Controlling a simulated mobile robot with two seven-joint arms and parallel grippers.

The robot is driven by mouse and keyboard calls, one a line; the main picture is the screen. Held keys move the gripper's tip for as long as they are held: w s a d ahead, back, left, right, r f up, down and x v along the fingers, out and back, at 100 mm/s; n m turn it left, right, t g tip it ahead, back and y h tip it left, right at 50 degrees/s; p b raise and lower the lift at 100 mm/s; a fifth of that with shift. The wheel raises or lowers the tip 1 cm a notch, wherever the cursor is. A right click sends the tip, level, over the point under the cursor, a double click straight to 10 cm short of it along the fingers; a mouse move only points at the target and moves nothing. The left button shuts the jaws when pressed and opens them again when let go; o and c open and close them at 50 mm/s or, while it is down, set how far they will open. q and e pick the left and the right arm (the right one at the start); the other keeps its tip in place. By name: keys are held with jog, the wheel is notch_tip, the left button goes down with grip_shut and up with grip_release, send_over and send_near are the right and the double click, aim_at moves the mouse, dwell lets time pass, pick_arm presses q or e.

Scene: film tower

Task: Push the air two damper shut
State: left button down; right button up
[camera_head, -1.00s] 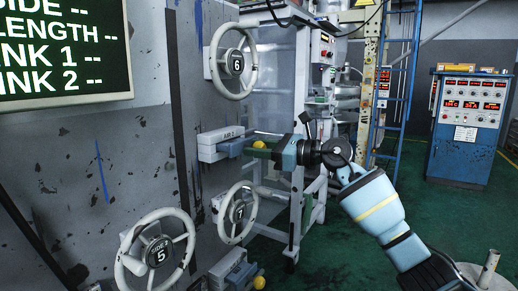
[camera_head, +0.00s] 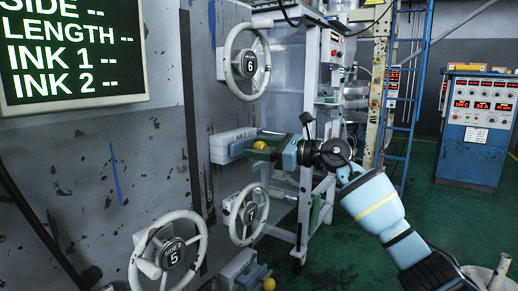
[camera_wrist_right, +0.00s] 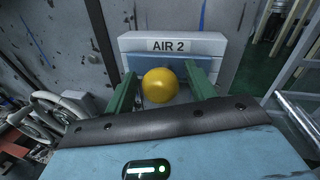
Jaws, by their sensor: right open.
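The air two damper is a pale grey box (camera_head: 226,143) on the wall, labelled AIR 2 in the right wrist view (camera_wrist_right: 174,45). Its yellow ball knob (camera_head: 260,146) sticks out at the box's front right. My right gripper (camera_head: 262,152) reaches in from the right at the knob. In the right wrist view, the knob (camera_wrist_right: 160,86) sits between my two green fingers, one on each side. The fingers are open, and a contact with the knob cannot be told. My left gripper is not in view.
Handwheels 6 (camera_head: 248,64), 7 (camera_head: 249,213) and 5 (camera_head: 169,252) are on the wall above and below the box. Another box with a yellow knob (camera_head: 268,284) is below. A metal frame (camera_head: 304,200) stands just right. A blue cabinet (camera_head: 474,130) stands farther back.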

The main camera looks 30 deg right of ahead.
jog(key=b+v, duration=0.1)
jog(key=v, duration=0.6)
jog(key=shift+s+b, duration=0.25)
jog(key=shift+b, duration=0.15)
jog(key=shift+d, duration=0.15)
